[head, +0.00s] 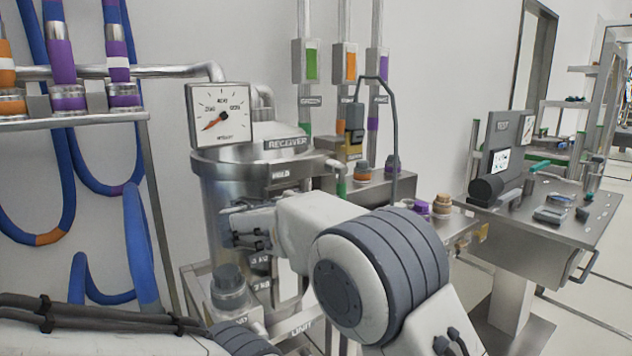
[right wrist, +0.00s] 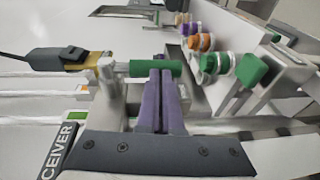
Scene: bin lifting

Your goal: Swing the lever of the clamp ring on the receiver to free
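The receiver (head: 216,190) is a steel vessel with a RECEIVER plate (head: 287,143) on its lid and a HELD plate (head: 281,172) at the clamp ring. The clamp lever's green grip (head: 341,186) stands upright at the ring's right side. In the right wrist view the green grip (right wrist: 141,69) lies across the picture. My right gripper's purple fingers (right wrist: 162,72) are close together, with their tips over the grip; firm contact cannot be told. In the head view my right arm hides the fingers. My left gripper is out of view.
A dial gauge (head: 219,114) stands above the receiver. A dark hanging connector (head: 354,117) is just behind the lever. Orange and purple caps (head: 421,207) lie to its right. Blue hoses (head: 137,240) hang at left, and a bench (head: 575,215) stands at right.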

